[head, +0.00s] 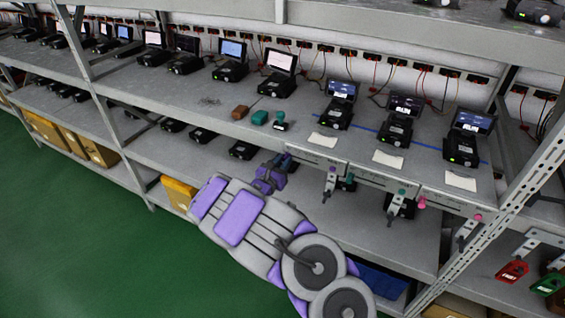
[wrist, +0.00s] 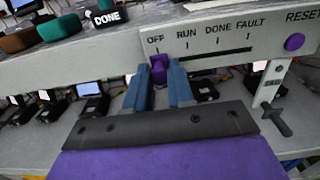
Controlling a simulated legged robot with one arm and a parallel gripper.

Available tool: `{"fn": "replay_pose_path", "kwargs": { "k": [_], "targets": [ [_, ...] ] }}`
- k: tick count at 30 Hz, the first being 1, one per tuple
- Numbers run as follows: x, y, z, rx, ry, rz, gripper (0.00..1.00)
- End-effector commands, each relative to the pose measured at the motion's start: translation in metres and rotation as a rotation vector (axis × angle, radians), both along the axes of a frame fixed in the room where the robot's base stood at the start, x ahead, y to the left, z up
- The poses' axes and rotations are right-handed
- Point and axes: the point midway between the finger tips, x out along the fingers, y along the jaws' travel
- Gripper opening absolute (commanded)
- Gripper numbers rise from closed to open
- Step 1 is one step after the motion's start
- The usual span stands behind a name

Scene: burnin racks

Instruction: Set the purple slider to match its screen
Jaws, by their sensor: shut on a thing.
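The purple slider (wrist: 158,69) sits at the left end of its slot, under the OFF mark, in the wrist view. Its panel (wrist: 225,22) reads OFF, RUN, DONE, FAULT from left to right, with RESET further right. My gripper (wrist: 166,76) is shut on the slider, one blue finger on each side. In the head view my gripper (head: 278,165) is at the left end of the shelf-edge panel (head: 318,160) and hides the slider. Above the panel stands a device with a lit screen (head: 342,88); its text is too small to read.
A purple round button (wrist: 294,42) is under RESET. A grey hook (wrist: 275,115) hangs below it. Teal (head: 402,191) and pink (head: 421,202) controls are further right. The green floor (head: 90,240) is clear.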

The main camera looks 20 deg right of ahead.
Motion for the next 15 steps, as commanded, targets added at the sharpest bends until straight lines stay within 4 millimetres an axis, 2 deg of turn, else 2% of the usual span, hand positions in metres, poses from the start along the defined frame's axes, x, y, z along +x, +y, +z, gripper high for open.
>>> {"fn": "replay_pose_path", "kwargs": {
  "k": [9, 15],
  "targets": [
    [-0.023, -0.017, -0.002, -0.002, 0.004, 0.003, 0.00],
    [-0.027, -0.021, -0.002, 0.003, 0.003, 0.001, 0.00]
  ]
}}
